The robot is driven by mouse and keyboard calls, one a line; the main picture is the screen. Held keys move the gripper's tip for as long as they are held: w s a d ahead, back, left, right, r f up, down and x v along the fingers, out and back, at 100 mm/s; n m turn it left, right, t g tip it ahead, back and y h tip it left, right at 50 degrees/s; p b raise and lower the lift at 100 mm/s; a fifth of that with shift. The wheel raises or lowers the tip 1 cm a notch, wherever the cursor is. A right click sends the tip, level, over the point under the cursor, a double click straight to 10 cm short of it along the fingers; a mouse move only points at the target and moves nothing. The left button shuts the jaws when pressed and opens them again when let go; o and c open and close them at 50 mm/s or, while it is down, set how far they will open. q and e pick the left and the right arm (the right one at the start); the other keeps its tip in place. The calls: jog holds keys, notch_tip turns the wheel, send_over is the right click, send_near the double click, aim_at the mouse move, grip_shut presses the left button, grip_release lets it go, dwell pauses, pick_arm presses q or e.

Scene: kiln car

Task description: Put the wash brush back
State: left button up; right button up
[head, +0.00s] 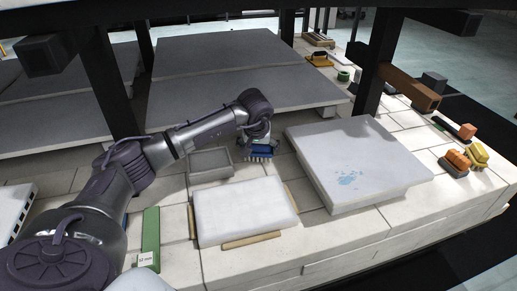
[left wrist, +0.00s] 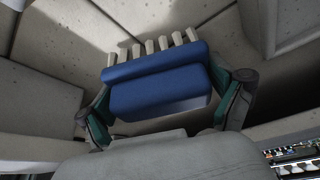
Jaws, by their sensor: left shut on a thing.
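The wash brush (head: 263,151) has a blue body and a row of pale bristle tufts. My left gripper (head: 258,141) is shut on it, just right of the shallow grey tray (head: 210,173). In the left wrist view the brush (left wrist: 160,90) sits between the teal-padded fingers of my left gripper (left wrist: 165,105), bristles toward the top of the picture. I cannot tell whether the bristles touch the pale surface. My right gripper is not in view.
A white block (head: 245,212) lies on wooden strips in front. A thick pale slab (head: 400,175) with a blue wet mark stands to the right. Dark posts (head: 375,65) rise at the back. Small tools (head: 478,154) line the right edge.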

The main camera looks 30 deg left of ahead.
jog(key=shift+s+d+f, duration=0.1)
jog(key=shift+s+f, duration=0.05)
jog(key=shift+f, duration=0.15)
pick_arm(q)
jog(key=shift+f+b, duration=0.3)
jog(key=shift+f, duration=0.3)
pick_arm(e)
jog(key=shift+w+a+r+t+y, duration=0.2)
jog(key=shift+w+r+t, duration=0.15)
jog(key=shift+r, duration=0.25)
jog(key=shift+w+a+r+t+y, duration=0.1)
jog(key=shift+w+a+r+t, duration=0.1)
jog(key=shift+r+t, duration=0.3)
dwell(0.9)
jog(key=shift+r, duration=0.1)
pick_arm(q)
jog(key=o, duration=1.1)
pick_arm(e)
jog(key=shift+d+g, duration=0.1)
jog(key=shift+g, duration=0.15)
